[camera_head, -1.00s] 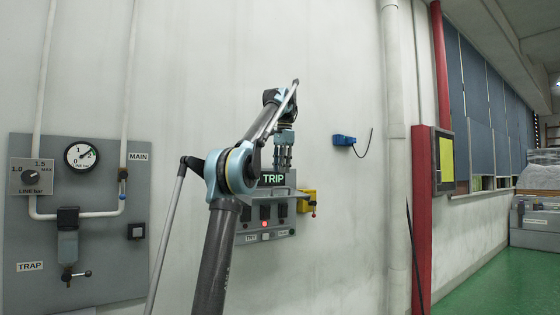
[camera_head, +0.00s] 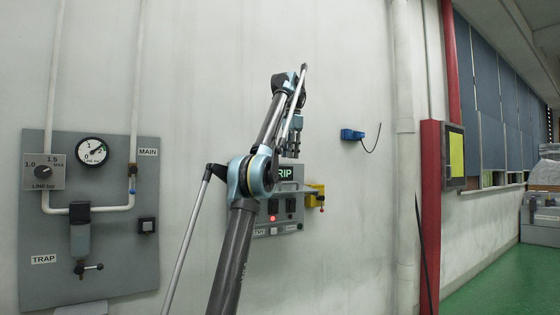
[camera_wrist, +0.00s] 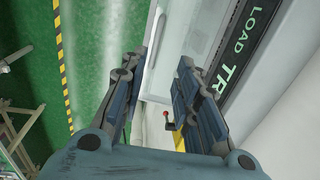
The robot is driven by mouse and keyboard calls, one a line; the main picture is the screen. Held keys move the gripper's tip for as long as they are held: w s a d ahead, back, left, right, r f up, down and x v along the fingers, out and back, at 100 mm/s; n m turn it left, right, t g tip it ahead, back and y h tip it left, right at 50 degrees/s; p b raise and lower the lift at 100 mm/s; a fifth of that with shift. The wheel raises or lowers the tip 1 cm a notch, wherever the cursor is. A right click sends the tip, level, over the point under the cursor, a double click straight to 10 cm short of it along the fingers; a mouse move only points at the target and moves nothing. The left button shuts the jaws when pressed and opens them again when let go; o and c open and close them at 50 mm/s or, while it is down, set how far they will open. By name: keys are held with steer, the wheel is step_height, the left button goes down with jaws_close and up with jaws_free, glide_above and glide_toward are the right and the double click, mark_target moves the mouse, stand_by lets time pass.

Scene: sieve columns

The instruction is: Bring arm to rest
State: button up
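My gripper (camera_wrist: 160,85) is open and empty in the wrist view, its two fingers spread apart. In the head view my gripper (camera_head: 291,140) is raised in front of the wall, at the upper edge of the grey control box with the green TRIP sign (camera_head: 285,173). My arm partly hides the sign and the box. In the wrist view the dark sign strip (camera_wrist: 238,60) lies to the right of the fingers. Whether the gripper touches the box cannot be told.
A grey panel (camera_head: 100,250) with gauge, knob and valves is on the left wall. A yellow box with a red-tipped lever (camera_head: 314,196) sits right of the control box. A blue wall fitting (camera_head: 352,134) and a red column (camera_head: 431,220) stand farther right.

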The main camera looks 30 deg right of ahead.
steer(key=w+a+f+n, duration=0.1)
steer(key=w+a+n, duration=0.25)
steer(key=a, duration=0.45)
steer(key=s+a+f+n, duration=0.1)
steer(key=a+f+n, duration=0.2)
steer(key=a+f, duration=0.65)
steer(key=s+a+f+n, duration=0.1)
steer(key=a+f+n, duration=0.35)
steer(key=a, duration=0.75)
steer(key=s+a+f+n, duration=0.2)
steer(key=s+a+f, duration=0.4)
steer(key=f, duration=0.8)
steer(key=s+a+f+n, duration=0.2)
steer(key=s+a+f, duration=0.5)
steer(key=f, duration=0.8)
steer(key=s+a+f+n+t, duration=0.1)
steer(key=s+a+f+n, duration=0.2)
steer(key=s+a+f, duration=0.4)
step_height(320, 180, down, 8)
steer(key=s, duration=0.2)
steer(key=shift+s, duration=0.4)
steer(key=shift+a+f, duration=0.1)
